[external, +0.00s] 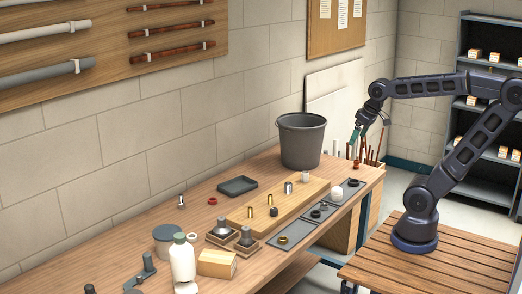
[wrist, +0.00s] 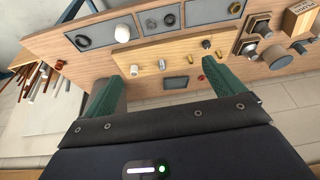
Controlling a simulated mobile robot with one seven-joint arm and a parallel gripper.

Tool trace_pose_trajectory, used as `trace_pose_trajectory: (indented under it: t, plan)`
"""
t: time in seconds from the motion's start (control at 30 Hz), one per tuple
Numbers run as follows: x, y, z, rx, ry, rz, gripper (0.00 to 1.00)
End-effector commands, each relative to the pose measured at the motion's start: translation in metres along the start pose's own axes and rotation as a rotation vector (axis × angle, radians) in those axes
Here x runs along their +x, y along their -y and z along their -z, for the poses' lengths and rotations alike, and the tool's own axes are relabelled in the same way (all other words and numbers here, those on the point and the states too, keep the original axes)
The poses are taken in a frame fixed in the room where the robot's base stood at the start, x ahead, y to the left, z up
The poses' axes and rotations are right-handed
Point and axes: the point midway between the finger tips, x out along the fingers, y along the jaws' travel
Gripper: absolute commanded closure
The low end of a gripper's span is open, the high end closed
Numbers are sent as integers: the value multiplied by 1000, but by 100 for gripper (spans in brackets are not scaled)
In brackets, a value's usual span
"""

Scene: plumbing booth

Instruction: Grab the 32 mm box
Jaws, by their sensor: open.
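A small cardboard box (external: 217,263) stands at the near end of the workbench in the external view. It also shows at the top right of the wrist view (wrist: 300,20). Several small boxes with pale labels, such as this shelf box (external: 475,54), stand on the dark shelves. I cannot read a 32 mm marking on any box. My gripper (external: 361,132) is raised beyond the far end of the bench, right of the grey bucket and well away from the boxes. In the wrist view its green fingers (wrist: 168,84) are spread with nothing between them.
The bench (external: 130,268) holds a grey bucket (external: 302,140), a dark tray (external: 237,185), a wooden board with fittings (external: 270,212), grey mats with rings (external: 297,232) and a white bottle (external: 183,262). Upright pipes stand past the far end. Space above the bench is open.

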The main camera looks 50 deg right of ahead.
Motion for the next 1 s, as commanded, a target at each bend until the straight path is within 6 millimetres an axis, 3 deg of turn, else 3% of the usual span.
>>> trace_pose_trajectory:
  t: [0.1,0.5,0.77,1.0]
  plan:
    - [5,19,33,-26,28,18,6]
    - [36,101,126,-101,108,60,6]
    - [71,173,172,-150,162,76,6]
    - [112,251,199,-197,210,84,6]
